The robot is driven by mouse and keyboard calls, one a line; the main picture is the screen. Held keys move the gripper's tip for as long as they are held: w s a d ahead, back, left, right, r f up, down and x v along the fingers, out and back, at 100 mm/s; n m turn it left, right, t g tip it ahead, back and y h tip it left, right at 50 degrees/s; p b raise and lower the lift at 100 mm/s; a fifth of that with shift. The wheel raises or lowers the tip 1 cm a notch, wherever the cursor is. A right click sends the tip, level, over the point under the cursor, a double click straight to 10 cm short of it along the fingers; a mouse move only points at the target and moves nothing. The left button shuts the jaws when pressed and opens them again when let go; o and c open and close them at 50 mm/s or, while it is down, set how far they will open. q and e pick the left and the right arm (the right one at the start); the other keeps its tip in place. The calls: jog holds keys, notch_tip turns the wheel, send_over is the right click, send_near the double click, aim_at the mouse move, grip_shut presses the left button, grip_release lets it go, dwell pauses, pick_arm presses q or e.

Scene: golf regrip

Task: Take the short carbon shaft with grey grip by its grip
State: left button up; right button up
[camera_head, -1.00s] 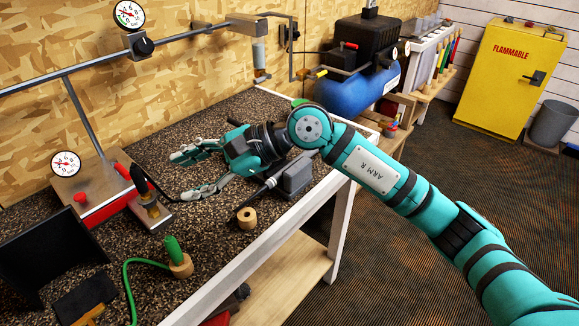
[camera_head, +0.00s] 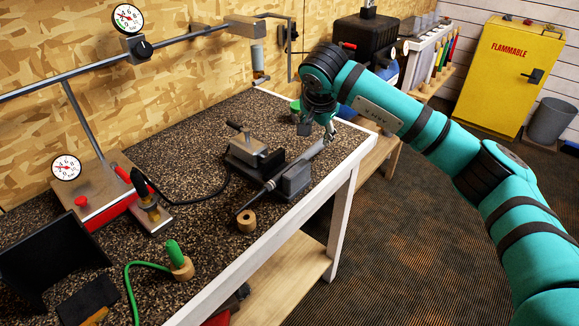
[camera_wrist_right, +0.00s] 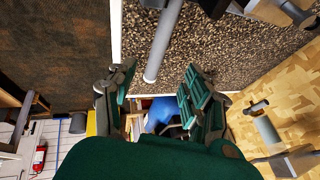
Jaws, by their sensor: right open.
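The short shaft (camera_head: 262,192) is dark and lies slanted across a dark grey block on the bench. Its grey grip (camera_head: 313,153) sticks out toward the bench's far right end. In the right wrist view the grey grip (camera_wrist_right: 164,40) runs down from the top edge, its end between the spread fingers. My right gripper (camera_head: 318,128) points down close to the grip's far end. It is open and empty, and its fingers (camera_wrist_right: 157,88) stand apart on either side of the grip's end. I cannot tell whether either touches it. My left gripper is not in view.
A metal clamp (camera_head: 256,152) stands beside the shaft. A wooden ring (camera_head: 246,221) sits at its near end. A green-handled tool (camera_head: 175,254) and a gauge stand (camera_head: 118,203) are to the left. The white bench edge (camera_head: 342,160) runs close by on the right.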

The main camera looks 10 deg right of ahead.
aim_at(315, 147)
jog(key=p+x, duration=0.1)
jog(key=x, duration=0.3)
jog(key=p+x, duration=0.1)
jog(key=x, duration=0.2)
jog(key=shift+f, duration=0.45)
jog(key=shift+w+f, duration=0.1)
jog(key=shift+f, duration=0.1)
grip_shut()
jog(key=shift+r, duration=0.1)
